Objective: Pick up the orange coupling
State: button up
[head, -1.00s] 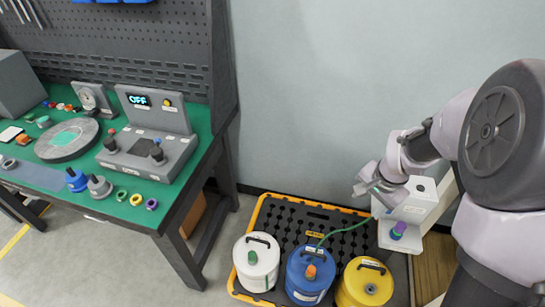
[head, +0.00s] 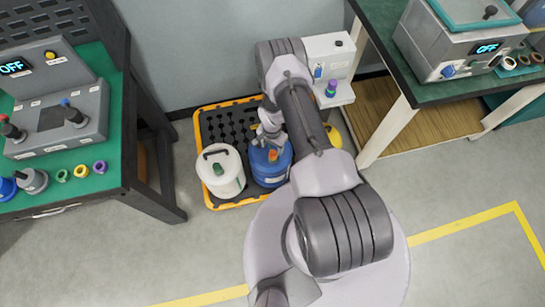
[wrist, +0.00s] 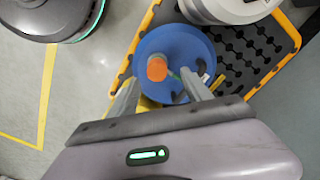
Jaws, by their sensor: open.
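The orange coupling (wrist: 156,68) sits on top of the blue drum (wrist: 205,55) in the wrist view, with a small green piece beside it. In the head view the orange coupling (head: 274,155) is small, just below my gripper (head: 268,142), on the blue drum (head: 268,172). In the wrist view my gripper (wrist: 159,79) is open, its two fingers reaching to either side of the coupling with room between them. It holds nothing. I cannot tell the exact height of the fingertips above the coupling.
A white drum (head: 221,172) with a green fitting stands left of the blue drum on the yellow-edged black pallet (head: 222,122). A yellow drum (head: 334,137) is mostly hidden behind my arm. A white stand (head: 328,62) is behind; green-topped benches (head: 70,180) flank both sides.

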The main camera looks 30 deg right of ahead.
aim_at(273, 152)
jog(key=f+b, duration=0.1)
jog(key=f, duration=0.2)
jog(key=f+b, duration=0.1)
jog(key=f, duration=0.1)
jog(key=shift+s+d+f+b, duration=0.1)
jog(key=shift+s+f+b, duration=0.15)
jog(key=shift+b, duration=0.1)
jog(key=shift+r, duration=0.15)
grip_shut()
